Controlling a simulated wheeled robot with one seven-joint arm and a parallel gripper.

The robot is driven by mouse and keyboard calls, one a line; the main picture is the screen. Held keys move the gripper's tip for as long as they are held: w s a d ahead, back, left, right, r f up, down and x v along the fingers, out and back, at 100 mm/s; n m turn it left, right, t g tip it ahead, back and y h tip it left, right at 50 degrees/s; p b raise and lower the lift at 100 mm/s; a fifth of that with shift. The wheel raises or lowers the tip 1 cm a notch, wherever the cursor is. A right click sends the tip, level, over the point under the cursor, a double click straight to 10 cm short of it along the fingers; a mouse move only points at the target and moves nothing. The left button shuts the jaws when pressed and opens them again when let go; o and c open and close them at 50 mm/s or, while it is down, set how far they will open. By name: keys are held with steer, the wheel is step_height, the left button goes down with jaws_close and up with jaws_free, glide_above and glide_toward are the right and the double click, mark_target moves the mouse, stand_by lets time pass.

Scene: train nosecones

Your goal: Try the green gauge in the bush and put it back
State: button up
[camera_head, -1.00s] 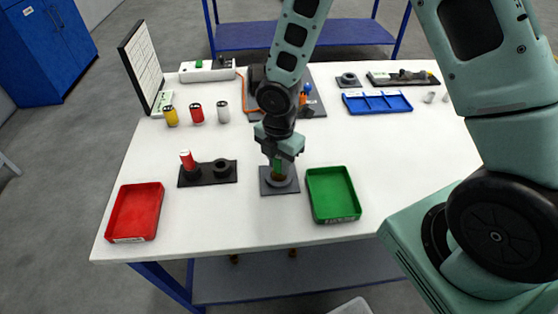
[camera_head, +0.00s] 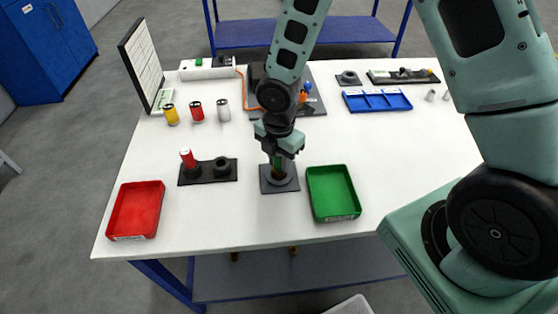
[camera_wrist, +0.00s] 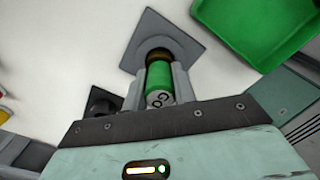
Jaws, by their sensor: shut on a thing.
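The green gauge (camera_wrist: 160,80) is gripped between the two fingers of my gripper (camera_wrist: 157,92), with the letters "GO" on its near end. In the head view my gripper (camera_head: 279,154) holds the gauge (camera_head: 279,161) upright over the grey square fixture (camera_head: 266,188). A brown-bronze section shows below the green; I cannot tell whether it is the bush or the gauge's lower part, nor how deep the gauge sits. The black two-socket stand (camera_head: 207,179) is to the left.
A green tray (camera_head: 348,214) is close on the right and a red tray (camera_head: 118,235) is at the front left. Yellow, red and white cylinders (camera_head: 197,111) stand behind the stand. A blue divided tray (camera_head: 377,107) lies at the back right. White table between is clear.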

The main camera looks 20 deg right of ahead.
steer(key=shift+r+p, duration=3.3)
steer(key=shift+r, duration=0.35)
